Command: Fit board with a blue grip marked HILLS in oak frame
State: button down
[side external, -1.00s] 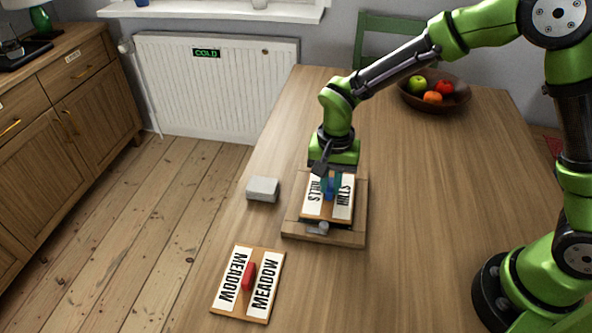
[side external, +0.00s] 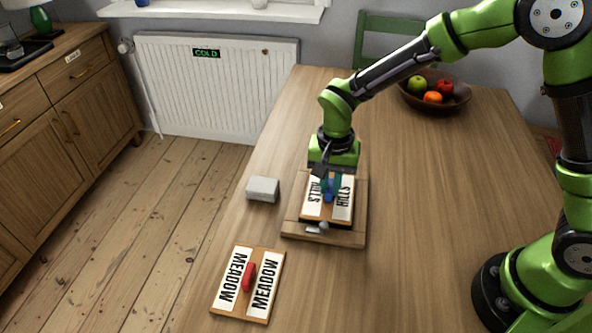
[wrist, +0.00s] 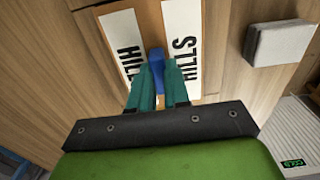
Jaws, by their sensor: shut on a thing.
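The HILLS board (side external: 343,203) has two white labels reading HILLS and a blue grip (side external: 328,192). My gripper (side external: 329,184) is shut on the blue grip from above. The board is over the oak frame (side external: 337,238), roughly lined up with it. I cannot tell whether it is fully down inside or slightly raised. A small grey metal piece (side external: 323,227) is at the frame's front edge. In the wrist view, the teal fingers of my gripper (wrist: 159,80) pinch the blue grip (wrist: 156,62) between the two labels; the fingers hide part of the board.
A second board (side external: 248,284) with a red grip and MEADOW labels lies on the table at the front left. A light grey block (side external: 263,188) is left of the frame. A fruit bowl (side external: 434,93) stands at the back right. The table right of the frame is clear.

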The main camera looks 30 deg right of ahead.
jog(key=shift+f, duration=0.85)
dwell(0.3)
jog(key=c, duration=1)
grip_release()
jog(key=shift+r, duration=3.5)
